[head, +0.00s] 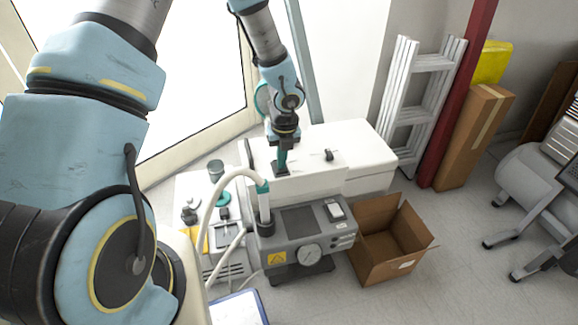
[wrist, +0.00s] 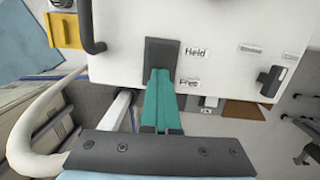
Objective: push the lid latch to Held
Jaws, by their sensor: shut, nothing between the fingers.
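The lid latch shows in the wrist view as a dark rectangular plate (wrist: 161,50) on the white lid (wrist: 125,55). The label "Held" (wrist: 195,52) is beside its upper part and the label "Free" (wrist: 188,82) beside its lower end. My gripper (wrist: 160,74) has its teal fingers together and empty, with the tips over the lower part of the plate, near "Free". The fingers hide that part, so I cannot tell the latch's exact position or whether they touch it. In the head view my gripper (head: 282,158) points down at the dark plate (head: 280,170) on the white cabinet.
A black handle (wrist: 272,80) sits on the lid at right, and a dark curved bar (wrist: 90,30) at left. The grey compressor unit (head: 300,235) with a white hose (head: 215,200) stands in front. An open cardboard box (head: 390,245) is on the floor.

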